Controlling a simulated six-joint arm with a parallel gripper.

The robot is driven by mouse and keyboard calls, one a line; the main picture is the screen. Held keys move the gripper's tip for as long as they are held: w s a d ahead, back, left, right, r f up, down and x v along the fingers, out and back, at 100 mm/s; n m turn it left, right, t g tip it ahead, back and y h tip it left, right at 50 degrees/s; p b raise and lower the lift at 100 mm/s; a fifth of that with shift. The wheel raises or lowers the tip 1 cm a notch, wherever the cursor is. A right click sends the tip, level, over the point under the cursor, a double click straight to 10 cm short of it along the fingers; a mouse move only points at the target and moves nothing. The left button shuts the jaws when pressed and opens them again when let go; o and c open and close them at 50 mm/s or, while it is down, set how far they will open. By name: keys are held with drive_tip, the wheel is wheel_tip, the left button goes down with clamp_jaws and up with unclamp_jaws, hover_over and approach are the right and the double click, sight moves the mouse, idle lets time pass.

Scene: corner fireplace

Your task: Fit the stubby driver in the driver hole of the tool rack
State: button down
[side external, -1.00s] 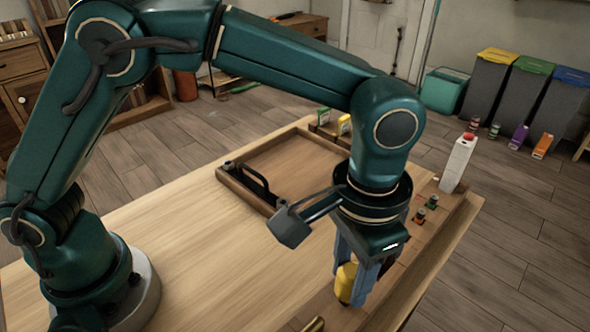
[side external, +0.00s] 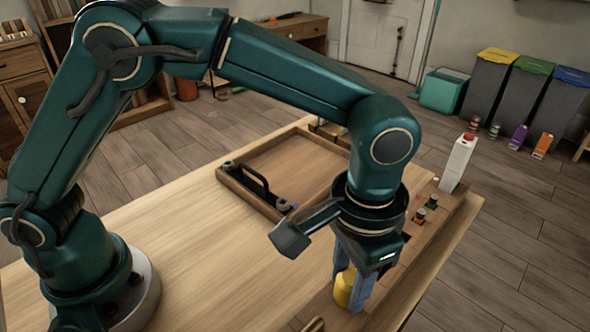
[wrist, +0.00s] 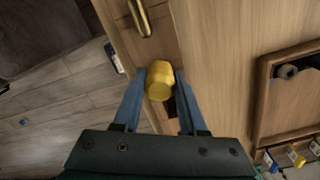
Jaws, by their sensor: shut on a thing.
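The stubby driver has a thick yellow handle (side external: 344,288), which also shows in the wrist view (wrist: 159,84). My gripper (side external: 354,294) is shut on this handle, with one blue finger on each side of it in the wrist view (wrist: 161,76). The driver is low over the wooden tool rack (side external: 440,236) along the table's edge. The driver's lower end is hidden, and I cannot tell whether it is in a hole. A dark opening (wrist: 172,106) shows in the rack beside the handle in the wrist view.
A brass-coloured piece (wrist: 140,18) lies near the driver along the rack. A wooden tray with a black handle (side external: 300,165) sits on the table. The table's middle is clear.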

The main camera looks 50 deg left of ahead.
drive_tip(key=shift+f, duration=0.45)
drive_tip(key=shift+c, duration=1.9)
unclamp_jaws()
wheel_tip(320, 180, up, 5)
drive_tip(key=shift+f, duration=0.2)
drive_tip(key=a+r+n+t+h, duration=0.1)
drive_tip(key=a+r+n+t, duration=0.25)
drive_tip(key=a+r, duration=0.85)
drive_tip(key=s+a+f+n+t+y, duration=0.1)
drive_tip(key=s+a+f+t, duration=0.1)
drive_tip(key=s+a+f, duration=0.4)
drive_tip(key=s+a, duration=0.2)
drive_tip(key=a, duration=0.1)
